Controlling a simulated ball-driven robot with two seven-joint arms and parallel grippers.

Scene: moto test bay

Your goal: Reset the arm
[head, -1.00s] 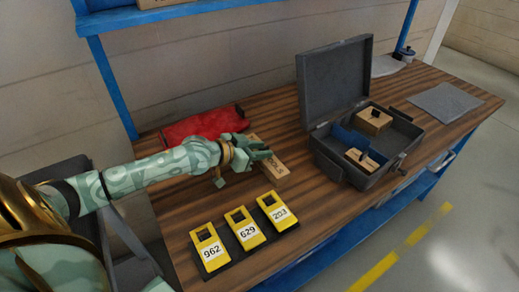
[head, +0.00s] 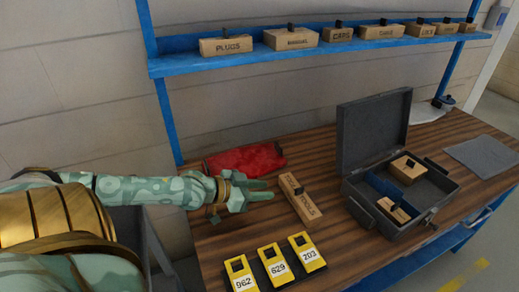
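My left arm comes in from the left, over the workbench. Its gripper (head: 262,190) is to the left of a wooden block (head: 298,198) with dark lettering, apart from it. The fingers point right and a gap seems to show between them, with nothing held. The wooden block lies on the wooden bench top (head: 330,235). My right gripper is not in view.
A red cloth (head: 246,160) lies behind the gripper. Yellow tags (head: 274,262) numbered 962, 629 and 203 lie in front. An open grey case (head: 372,135) with wooden blocks stands right. A blue shelf (head: 300,55) with several labelled blocks hangs above.

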